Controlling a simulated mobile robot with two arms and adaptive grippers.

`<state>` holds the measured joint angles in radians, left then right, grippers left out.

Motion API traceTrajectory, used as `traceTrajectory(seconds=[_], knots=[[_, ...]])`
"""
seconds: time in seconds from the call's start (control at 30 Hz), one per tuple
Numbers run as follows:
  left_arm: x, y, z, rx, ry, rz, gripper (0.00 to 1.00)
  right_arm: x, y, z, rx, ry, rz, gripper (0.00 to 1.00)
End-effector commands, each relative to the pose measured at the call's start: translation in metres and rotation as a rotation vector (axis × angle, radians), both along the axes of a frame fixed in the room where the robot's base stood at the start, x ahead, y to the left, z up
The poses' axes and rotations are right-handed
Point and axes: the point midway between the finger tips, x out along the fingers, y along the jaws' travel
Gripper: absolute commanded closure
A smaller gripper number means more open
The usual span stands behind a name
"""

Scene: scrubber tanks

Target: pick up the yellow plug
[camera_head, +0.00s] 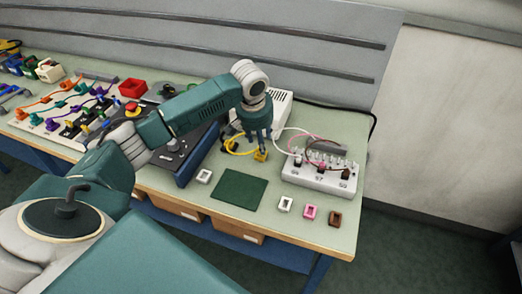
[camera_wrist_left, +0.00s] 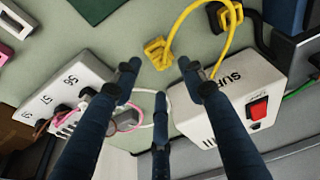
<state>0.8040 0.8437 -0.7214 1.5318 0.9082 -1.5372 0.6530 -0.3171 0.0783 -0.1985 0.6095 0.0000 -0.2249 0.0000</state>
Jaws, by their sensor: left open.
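The yellow plug (camera_head: 260,156) lies on the green tabletop with a yellow cable attached, in front of the white supply box. In the left wrist view the yellow plug (camera_wrist_left: 157,53) sits between and just beyond two of my fingertips. My left gripper (camera_head: 257,137) points down right above the plug in the head view. Its three fingers (camera_wrist_left: 159,78) are spread open and hold nothing. I cannot tell whether a finger touches the plug. My right gripper is not in view.
A white supply box (camera_wrist_left: 235,95) with a red switch stands close to the fingers. A grey terminal block (camera_head: 318,174) with pink and white cables is to the right. A dark green mat (camera_head: 239,190) and small coloured sockets (camera_head: 309,211) lie near the front edge.

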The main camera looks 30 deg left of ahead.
Motion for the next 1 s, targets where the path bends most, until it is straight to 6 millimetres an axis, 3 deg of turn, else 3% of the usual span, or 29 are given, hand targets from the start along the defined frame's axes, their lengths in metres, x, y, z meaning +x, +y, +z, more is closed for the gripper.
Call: traceTrajectory(seconds=[0.33,0.63,0.83,1.0], knots=[[0.009,0.007,-0.044,0.0,0.002,0.0,0.59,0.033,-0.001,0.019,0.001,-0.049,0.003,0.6],[0.01,0.007,-0.05,0.001,-0.001,-0.001,0.59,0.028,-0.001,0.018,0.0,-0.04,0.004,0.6],[0.01,0.007,-0.05,0.001,-0.001,-0.001,0.96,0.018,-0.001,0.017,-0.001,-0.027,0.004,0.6],[0.01,0.008,-0.05,0.002,-0.001,0.001,0.96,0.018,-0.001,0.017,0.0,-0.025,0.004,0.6]])
